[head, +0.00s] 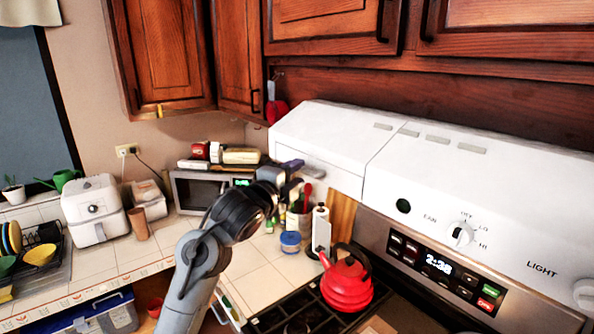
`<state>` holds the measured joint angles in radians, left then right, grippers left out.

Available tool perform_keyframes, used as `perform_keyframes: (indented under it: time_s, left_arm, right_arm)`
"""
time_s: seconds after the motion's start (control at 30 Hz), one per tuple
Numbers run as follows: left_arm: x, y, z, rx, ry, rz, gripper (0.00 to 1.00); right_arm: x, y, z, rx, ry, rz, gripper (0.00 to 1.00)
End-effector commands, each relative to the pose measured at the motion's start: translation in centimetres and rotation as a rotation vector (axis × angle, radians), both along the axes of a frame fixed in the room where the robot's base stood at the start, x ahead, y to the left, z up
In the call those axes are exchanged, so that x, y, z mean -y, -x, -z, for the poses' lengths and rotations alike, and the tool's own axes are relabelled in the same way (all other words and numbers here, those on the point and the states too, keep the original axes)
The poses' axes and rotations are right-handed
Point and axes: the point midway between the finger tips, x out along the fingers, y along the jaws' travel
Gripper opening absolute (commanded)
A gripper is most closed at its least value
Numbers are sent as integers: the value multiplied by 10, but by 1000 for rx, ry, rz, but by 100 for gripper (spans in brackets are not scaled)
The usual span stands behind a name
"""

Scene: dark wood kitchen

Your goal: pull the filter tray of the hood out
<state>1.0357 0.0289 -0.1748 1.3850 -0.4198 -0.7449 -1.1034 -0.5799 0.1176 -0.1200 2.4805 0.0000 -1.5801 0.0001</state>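The white range hood (440,185) runs along the wall from the centre to the right edge. Its left section (315,140) is marked off by a seam, and its front face seems to be the filter tray (335,178); I cannot see clearly whether it sits out from the hood. My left gripper (293,170) is at the lower left corner of this section, close to or touching it. The fingers are small and partly hidden, so I cannot tell whether they are open or shut on anything. My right gripper is out of view.
Below the hood are a stove with a red kettle (346,283) and a control panel (440,262). A microwave (197,190), a blue-lidded jar (290,241) and a utensil holder stand on the counter behind my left arm. Wooden cabinets (165,55) hang above.

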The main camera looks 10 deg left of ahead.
Motion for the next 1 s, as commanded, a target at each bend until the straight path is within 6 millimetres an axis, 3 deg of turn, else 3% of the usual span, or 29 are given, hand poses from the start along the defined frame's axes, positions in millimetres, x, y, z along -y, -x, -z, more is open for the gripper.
perform_keyframes:
  time_s: [0.47, 0.5, 0.73, 1.0]
  left_arm:
    - [4, -10, 0, 1, -1, 0, 38]
    - [4, -10, 0, 1, -1, 0, 37]
    - [4, -10, 0, 0, -1, 0, 2]
    - [4, -10, 0, 0, -1, 0, 0]
  right_arm:
    - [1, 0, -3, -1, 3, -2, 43]
    - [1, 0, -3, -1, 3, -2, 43]
    - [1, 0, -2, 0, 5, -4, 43]
    - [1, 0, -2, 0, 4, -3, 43]
